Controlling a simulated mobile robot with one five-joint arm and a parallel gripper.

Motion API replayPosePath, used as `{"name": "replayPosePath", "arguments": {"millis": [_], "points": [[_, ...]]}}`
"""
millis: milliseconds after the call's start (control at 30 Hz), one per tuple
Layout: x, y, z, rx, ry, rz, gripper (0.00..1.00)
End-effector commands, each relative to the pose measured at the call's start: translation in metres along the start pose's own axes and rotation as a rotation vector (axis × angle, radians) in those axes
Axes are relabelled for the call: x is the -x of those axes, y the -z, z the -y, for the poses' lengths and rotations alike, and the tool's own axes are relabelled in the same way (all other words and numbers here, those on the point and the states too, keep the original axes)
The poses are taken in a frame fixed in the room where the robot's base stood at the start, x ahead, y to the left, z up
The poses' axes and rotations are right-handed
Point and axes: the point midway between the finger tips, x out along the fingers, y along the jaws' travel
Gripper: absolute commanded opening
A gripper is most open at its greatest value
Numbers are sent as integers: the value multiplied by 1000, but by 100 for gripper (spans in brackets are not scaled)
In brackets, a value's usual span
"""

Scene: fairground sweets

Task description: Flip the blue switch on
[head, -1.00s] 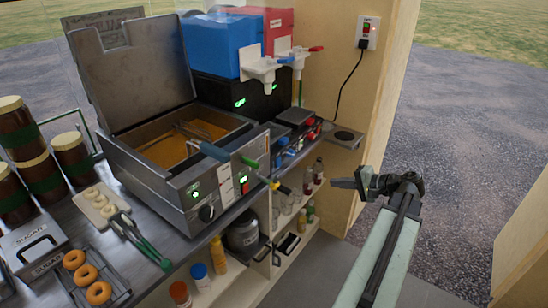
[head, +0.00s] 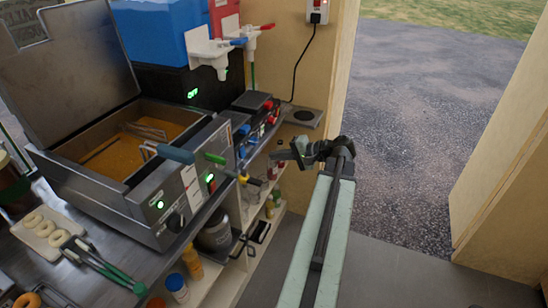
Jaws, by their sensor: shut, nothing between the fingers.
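A small dark unit with blue parts (head: 242,142) sits on the counter's front edge, right of the fryer. The blue parts are too small to tell which is the switch or how it is set. A similar unit with red parts (head: 270,112) stands just behind it. My gripper (head: 274,155) is shut and empty. It appears just right of the blue parts in the picture, in front of the counter, with its tips pointing left. I see no contact between them.
The fryer (head: 85,195) has handles (head: 175,154) jutting over its front, left of my gripper. A blue dispenser (head: 160,35) stands behind. Shelves with bottles (head: 193,262) lie below the counter. Open floor (head: 385,265) lies to the right.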

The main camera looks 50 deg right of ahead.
Motion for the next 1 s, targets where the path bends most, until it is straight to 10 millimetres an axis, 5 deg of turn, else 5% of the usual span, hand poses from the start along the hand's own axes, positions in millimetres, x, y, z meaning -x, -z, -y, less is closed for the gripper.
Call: {"name": "replayPosePath", "arguments": {"millis": [300,500,1000], "points": [[-72,0,-4,2,0,2,0],[-98,1,8,0,0,1,0],[-108,-1,10,1,4,2,0]]}}
